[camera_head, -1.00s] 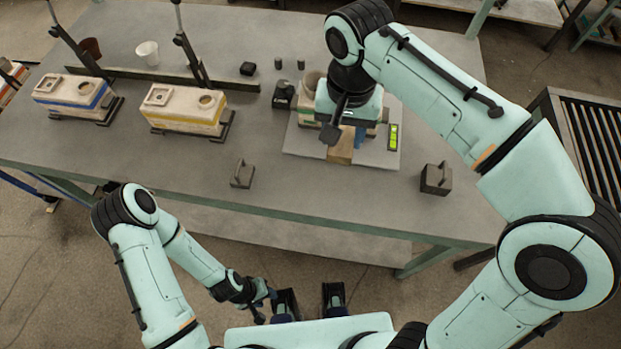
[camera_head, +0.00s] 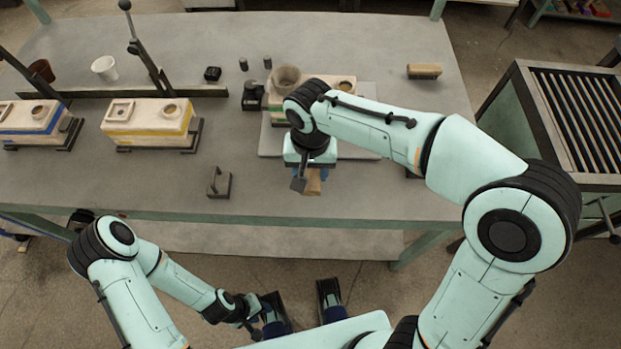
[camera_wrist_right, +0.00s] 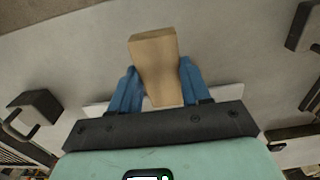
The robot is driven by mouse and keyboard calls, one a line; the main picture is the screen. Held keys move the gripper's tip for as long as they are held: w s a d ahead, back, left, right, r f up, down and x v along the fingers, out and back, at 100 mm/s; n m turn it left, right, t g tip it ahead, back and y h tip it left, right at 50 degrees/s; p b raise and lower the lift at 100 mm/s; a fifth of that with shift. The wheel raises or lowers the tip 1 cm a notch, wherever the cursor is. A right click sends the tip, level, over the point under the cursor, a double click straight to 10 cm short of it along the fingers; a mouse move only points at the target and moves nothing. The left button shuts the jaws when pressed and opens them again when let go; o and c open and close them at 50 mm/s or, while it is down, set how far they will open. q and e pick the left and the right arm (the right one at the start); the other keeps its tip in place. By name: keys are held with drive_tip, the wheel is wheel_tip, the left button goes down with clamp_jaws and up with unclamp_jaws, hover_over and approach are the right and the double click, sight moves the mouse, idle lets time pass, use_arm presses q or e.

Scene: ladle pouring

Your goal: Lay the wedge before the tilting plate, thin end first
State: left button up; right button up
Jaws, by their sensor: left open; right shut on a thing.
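The wedge is a tan wooden block (camera_head: 312,184) in my right gripper (camera_head: 309,172), near the table's front edge. In the right wrist view the wedge (camera_wrist_right: 155,68) sits between the blue fingers of my right gripper (camera_wrist_right: 158,88), its narrower end toward the pale plate edge (camera_wrist_right: 96,110). The grey tilting plate (camera_head: 270,143) lies behind the gripper, under a pale mould (camera_head: 342,90) with a round cup (camera_head: 286,76). My right arm hides much of both. The wedge is apart from the plate in the head view. My left gripper (camera_head: 262,312) is open and empty, below the table front.
Two pale moulds, with a yellow band (camera_head: 150,124) and a blue band (camera_head: 38,122), stand left. A dark handled block (camera_head: 219,184) sits left of my right gripper. A wood-backed block (camera_head: 424,71) lies at the back right. The front table strip between is clear.

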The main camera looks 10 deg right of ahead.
sight(310, 174)
drive_tip(key=shift+f+b, duration=0.35)
drive_tip(key=shift+f, duration=1.75)
drive_tip(key=shift+f, duration=0.1)
drive_tip(key=o, duration=1)
drive_tip(key=shift+o, duration=0.2)
wheel_tip(310, 174, up, 12)
drive_tip(key=shift+r+p, duration=0.15)
drive_tip(key=shift+p, duration=1)
